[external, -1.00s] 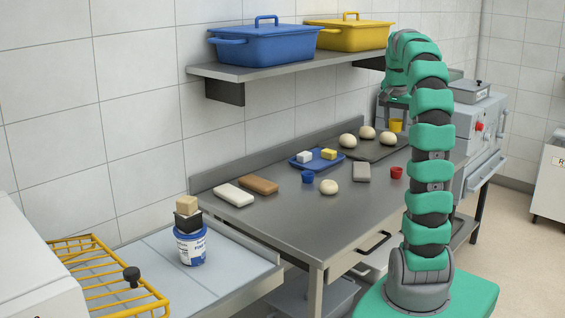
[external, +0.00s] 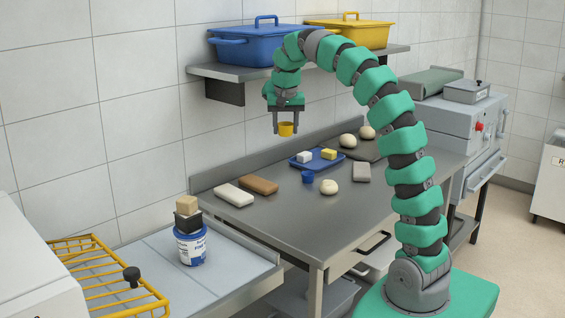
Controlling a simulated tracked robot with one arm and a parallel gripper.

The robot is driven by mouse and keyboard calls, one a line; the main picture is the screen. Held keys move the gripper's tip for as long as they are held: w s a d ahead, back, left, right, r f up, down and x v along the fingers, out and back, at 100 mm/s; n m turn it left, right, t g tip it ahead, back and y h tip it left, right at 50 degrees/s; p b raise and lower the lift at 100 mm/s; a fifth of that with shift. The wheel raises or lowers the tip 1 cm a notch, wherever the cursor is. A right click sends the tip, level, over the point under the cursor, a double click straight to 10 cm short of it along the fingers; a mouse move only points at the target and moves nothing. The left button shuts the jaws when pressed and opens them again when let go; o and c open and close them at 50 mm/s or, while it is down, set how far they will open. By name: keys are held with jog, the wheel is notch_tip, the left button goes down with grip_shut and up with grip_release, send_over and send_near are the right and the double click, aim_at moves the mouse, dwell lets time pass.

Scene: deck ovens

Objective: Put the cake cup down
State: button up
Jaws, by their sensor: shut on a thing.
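A small yellow cake cup (external: 286,129) is held between the fingers of my gripper (external: 286,122), which points down. The gripper is shut on the cup. The cup is upright and in the air, above the back part of the steel table (external: 262,222), with the backsplash behind it. A blue cup (external: 307,176) stands on the table, below and to the right of the held cup.
A blue tray (external: 316,165) holds a white block (external: 304,156) and a yellow block (external: 329,154). Bread-like slabs (external: 234,195) and a dough ball (external: 329,187) lie nearby. A shelf (external: 240,76) with tubs is close behind my arm. The table's front left is clear.

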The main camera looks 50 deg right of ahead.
jog(key=a+n, duration=0.2)
jog(key=a, duration=1.2)
jog(key=n+y, duration=0.1)
jog(key=n, duration=0.6)
send_over(185, 291)
jog(key=f, duration=2.8)
jog(key=shift+s+f, duration=0.25)
jog(key=shift+f, duration=0.1)
jog(key=shift+t, duration=0.3)
jog(key=o, duration=1)
jog(key=shift+c, duration=0.2)
